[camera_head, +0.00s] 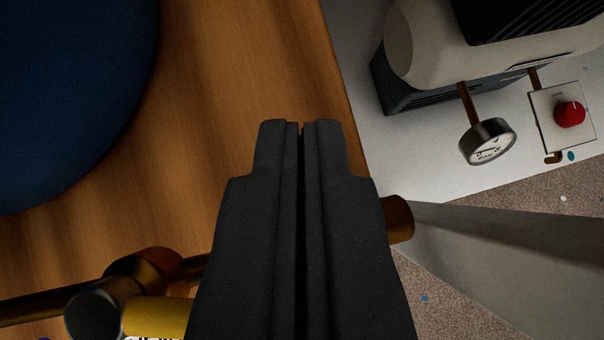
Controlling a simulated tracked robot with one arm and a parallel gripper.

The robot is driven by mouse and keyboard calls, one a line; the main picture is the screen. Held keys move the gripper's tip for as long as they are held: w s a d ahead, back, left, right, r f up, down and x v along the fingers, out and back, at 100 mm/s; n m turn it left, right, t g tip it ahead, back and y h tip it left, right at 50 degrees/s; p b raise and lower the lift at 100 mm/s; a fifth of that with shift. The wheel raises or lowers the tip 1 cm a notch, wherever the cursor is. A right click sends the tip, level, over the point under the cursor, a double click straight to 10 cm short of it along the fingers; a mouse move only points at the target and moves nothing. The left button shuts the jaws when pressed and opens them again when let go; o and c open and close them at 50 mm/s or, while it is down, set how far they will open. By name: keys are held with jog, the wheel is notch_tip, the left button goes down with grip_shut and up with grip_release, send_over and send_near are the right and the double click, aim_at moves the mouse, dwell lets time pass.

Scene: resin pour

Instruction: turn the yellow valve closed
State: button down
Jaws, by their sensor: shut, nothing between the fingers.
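My gripper (301,128) fills the lower middle of the view. Its two black fingers are shut against each other with nothing between them. A yellow part (158,317), which looks like the yellow valve's handle, shows at the lower left beside my gripper and partly behind it. It sits by a brass pipe fitting (148,268). The pipe runs behind my gripper and its end (398,219) shows on the right. The rest of the valve is hidden, so I cannot tell how far it is turned or whether my gripper touches it.
A wooden surface (255,60) lies below, with a large dark blue round object (65,85) at the upper left. At the upper right, a pump-like machine (430,45), a gauge (487,142) and a red knob (569,114) stand over a pale surface (365,100).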

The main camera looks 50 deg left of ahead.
jog(key=shift+s+d+f+b, duration=0.15)
jog(key=shift+s+d+b, duration=0.1)
jog(key=shift+s+d, duration=0.35)
jog(key=shift+s+d+f+b, duration=0.1)
jog(key=shift+s+d+b, duration=0.25)
jog(key=shift+d, duration=0.45)
